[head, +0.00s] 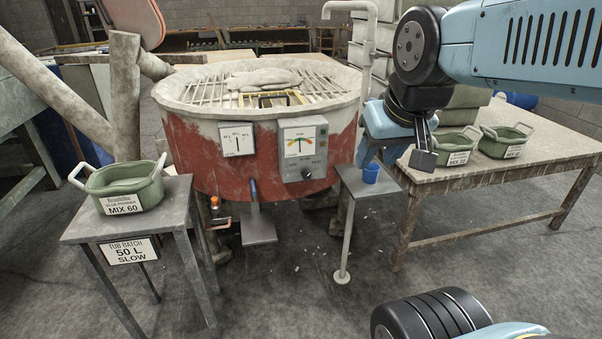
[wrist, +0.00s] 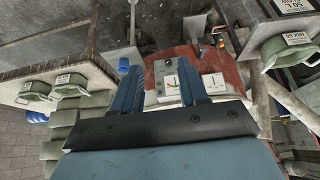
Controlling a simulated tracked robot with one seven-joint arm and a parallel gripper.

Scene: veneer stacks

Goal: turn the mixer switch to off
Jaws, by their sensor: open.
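The mixer (head: 220,170) is a red drum with a white rim and a grate on top. On its front is a pale control panel (head: 300,140) with a coloured dial gauge and a small dark switch knob (head: 306,173) below it. The knob's setting is too small to read. My gripper (head: 393,160) is open and empty, to the right of the panel and apart from it. In the wrist view the panel (wrist: 163,68) shows upside down beyond and between the two blue fingers of my gripper (wrist: 158,72).
A level panel (head: 237,139) is left of the gauge. A small stand with a blue cup (head: 371,173) is below my gripper. A bench (head: 480,185) with green tubs is right. A small table (head: 100,229) with a green tub (head: 124,188) is left. Floor before the mixer is mostly clear.

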